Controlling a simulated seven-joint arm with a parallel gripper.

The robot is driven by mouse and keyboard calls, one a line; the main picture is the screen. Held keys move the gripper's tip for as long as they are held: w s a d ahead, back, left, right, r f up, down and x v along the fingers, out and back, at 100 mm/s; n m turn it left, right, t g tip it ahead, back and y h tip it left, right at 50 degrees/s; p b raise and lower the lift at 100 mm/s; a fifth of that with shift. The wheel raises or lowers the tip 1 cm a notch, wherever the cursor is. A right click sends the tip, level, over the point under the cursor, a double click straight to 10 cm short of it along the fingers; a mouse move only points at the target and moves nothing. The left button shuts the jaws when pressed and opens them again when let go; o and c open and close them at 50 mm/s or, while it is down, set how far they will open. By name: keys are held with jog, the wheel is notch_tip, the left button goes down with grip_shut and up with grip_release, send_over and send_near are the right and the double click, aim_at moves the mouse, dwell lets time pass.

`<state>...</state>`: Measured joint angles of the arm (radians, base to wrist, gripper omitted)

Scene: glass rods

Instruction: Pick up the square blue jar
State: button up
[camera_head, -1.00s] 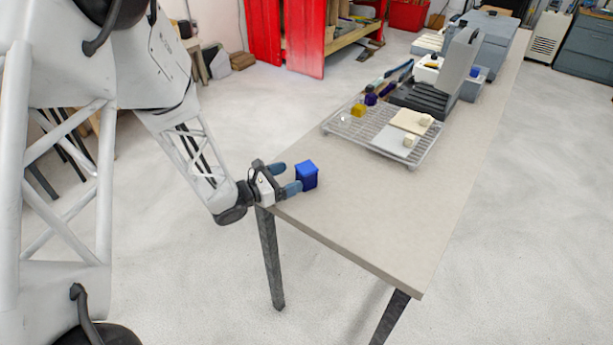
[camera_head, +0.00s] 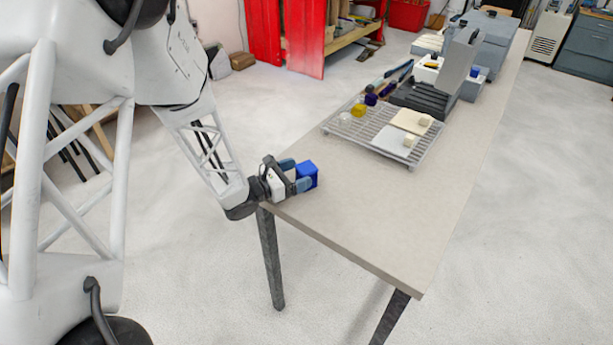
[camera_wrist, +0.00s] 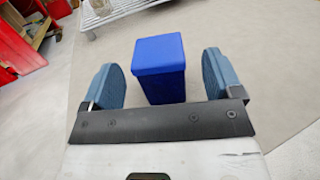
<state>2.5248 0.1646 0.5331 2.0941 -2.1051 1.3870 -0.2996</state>
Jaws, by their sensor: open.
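The square blue jar (camera_head: 307,174) stands upright on the table near its left end, with its lid on. In the wrist view the jar (camera_wrist: 161,70) is between the two blue finger pads, with a gap on each side. My gripper (camera_head: 297,177) is open, its fingers reaching along both sides of the jar. In the wrist view my gripper (camera_wrist: 164,82) shows the jar slightly nearer its left finger. The head view hides part of the jar's near side behind a finger.
A wire rack (camera_head: 382,136) with small blocks and pale boards stands further along the table (camera_head: 370,215). Behind it are a dark tray (camera_head: 418,98) and grey containers. The table's left edge lies just under my gripper. The tabletop right of the jar is clear.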

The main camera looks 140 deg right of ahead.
aim_at(310, 165)
jog(key=shift+x, duration=2.35)
jog(key=c, duration=1.2)
jog(key=shift+s+r, duration=0.1)
jog(key=shift+r, duration=0.05)
jog(key=shift+r, duration=0.75)
notch_tip(310, 165, up, 2)
jog(key=w+a, duration=0.1)
jog(key=w, duration=0.4)
jog(key=w+a, duration=0.2)
jog(key=w, duration=0.3)
jog(key=w+a+r, duration=0.1)
jog(key=w+a, duration=0.1)
jog(key=w, duration=0.3)
jog(key=shift+a+r, duration=0.1)
jog(key=shift+a, duration=0.15)
jog(key=shift+d, duration=0.15)
